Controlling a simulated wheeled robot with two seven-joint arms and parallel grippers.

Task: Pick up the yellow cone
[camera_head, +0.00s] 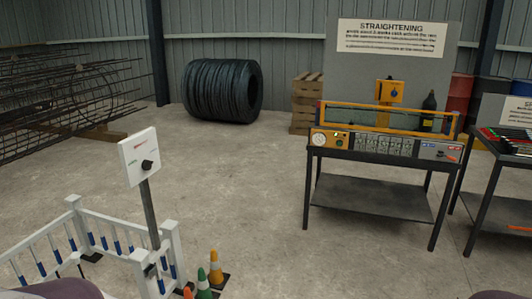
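A yellow cone (215,268) with a pale band stands upright on a dark base on the concrete floor, low and left of centre in the head view. A green cone (204,281) with a white band stands just in front of it, slightly left. The top of an orange cone (188,293) shows at the bottom edge; its lower part is cut off. Neither of my grippers is in view. Only dark, rounded parts, probably of my arms, show at the bottom left and bottom right edges.
A white fence (115,232) and a post with a white sign panel (140,157) stand left of the cones. A straightening bench (385,145) stands to the right, with another table (505,150) beside it. The middle floor is clear.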

